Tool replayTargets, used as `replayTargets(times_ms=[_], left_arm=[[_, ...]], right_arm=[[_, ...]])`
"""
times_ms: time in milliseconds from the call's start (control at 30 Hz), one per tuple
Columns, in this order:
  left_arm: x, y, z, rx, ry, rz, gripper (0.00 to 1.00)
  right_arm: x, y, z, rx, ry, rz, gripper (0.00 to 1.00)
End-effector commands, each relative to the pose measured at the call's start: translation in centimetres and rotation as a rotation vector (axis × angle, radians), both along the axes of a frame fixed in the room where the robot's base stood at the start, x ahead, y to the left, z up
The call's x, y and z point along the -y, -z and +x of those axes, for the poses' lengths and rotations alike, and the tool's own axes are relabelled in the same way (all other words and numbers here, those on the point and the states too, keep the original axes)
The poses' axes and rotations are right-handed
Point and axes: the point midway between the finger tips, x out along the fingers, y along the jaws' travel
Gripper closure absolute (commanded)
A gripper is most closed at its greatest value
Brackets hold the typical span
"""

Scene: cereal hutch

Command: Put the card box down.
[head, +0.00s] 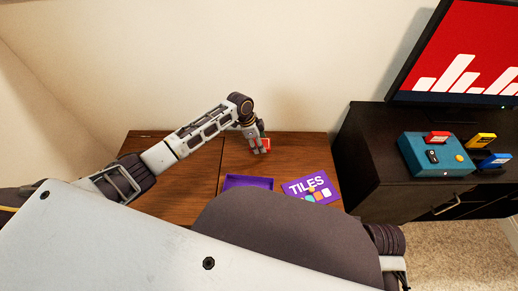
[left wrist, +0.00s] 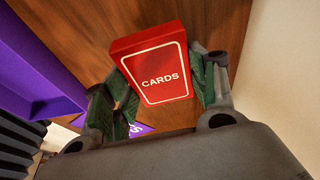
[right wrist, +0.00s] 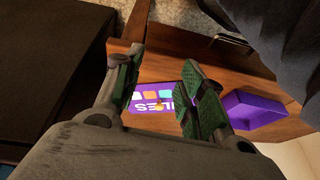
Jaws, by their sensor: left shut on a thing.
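The card box (left wrist: 160,85) is red with a white border and the word CARDS. It is between the fingers of my left gripper (left wrist: 163,80), which is shut on it, over the brown wooden table. In the head view the red box (head: 266,143) shows beside my left gripper (head: 258,149), at the back of the wooden table (head: 180,205) near the wall. I cannot tell if the box touches the wood. My right gripper (right wrist: 160,85) is open and empty, with its fingers apart.
A purple open tray (head: 232,181) and a purple TILES lid (head: 300,187) lie nearer on the table. They also show in the right wrist view. A dark cabinet (head: 375,165) with a teal console (head: 415,155), colored cartridges and a screen (head: 460,60) stands right. The table's left part is clear.

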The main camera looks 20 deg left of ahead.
Motion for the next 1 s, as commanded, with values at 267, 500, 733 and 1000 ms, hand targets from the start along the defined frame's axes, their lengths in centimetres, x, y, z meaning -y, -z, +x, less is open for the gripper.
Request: replayTargets(times_ms=[267,500,733,1000], left_arm=[[0.0,3.5,0.0,-0.001,-0.001,0.0,0.68],[0.0,4.4,0.0,0.0,0.0,-0.001,0.68],[0.0,4.3,0.0,0.0,0.0,0.0,0.68],[0.0,4.6,0.0,-0.001,0.0,0.0,0.3]], right_arm=[[-1.0,2.1,0.1,0.032,0.003,0.043,0.6],[-1.2,2.7,0.5,0.051,0.005,0.058,0.6],[-1.2,2.7,0.5,0.051,0.005,0.057,0.6],[-1.1,2.6,0.5,0.05,0.006,0.056,0.6]])
